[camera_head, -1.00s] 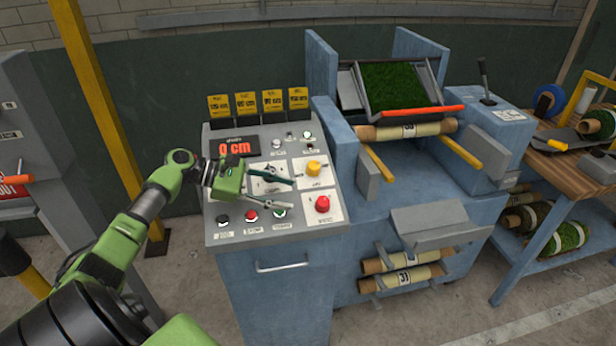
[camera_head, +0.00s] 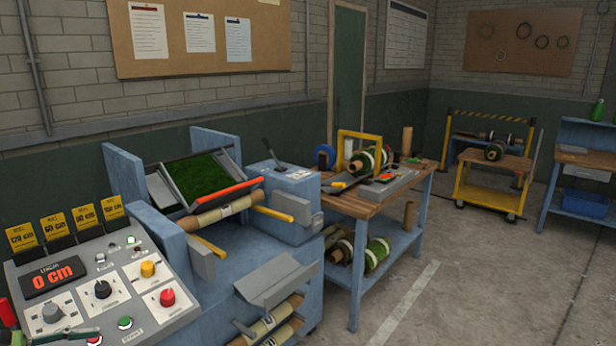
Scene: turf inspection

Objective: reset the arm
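Only a sliver of my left gripper (camera_head: 72,333) shows at the bottom left corner, in front of the lower edge of the control panel (camera_head: 125,262). A bit of green housing and a dark finger are visible. The rest is cut off by the frame, so I cannot tell whether it is open or shut. My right gripper is not in view.
The blue machine (camera_head: 240,245) holds a turf piece (camera_head: 200,178) in its tray, with a cardboard roll (camera_head: 222,212) below. A wooden bench (camera_head: 375,205) with turf rolls stands to its right. A yellow cart (camera_head: 490,183) is farther back. The concrete floor at right is open.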

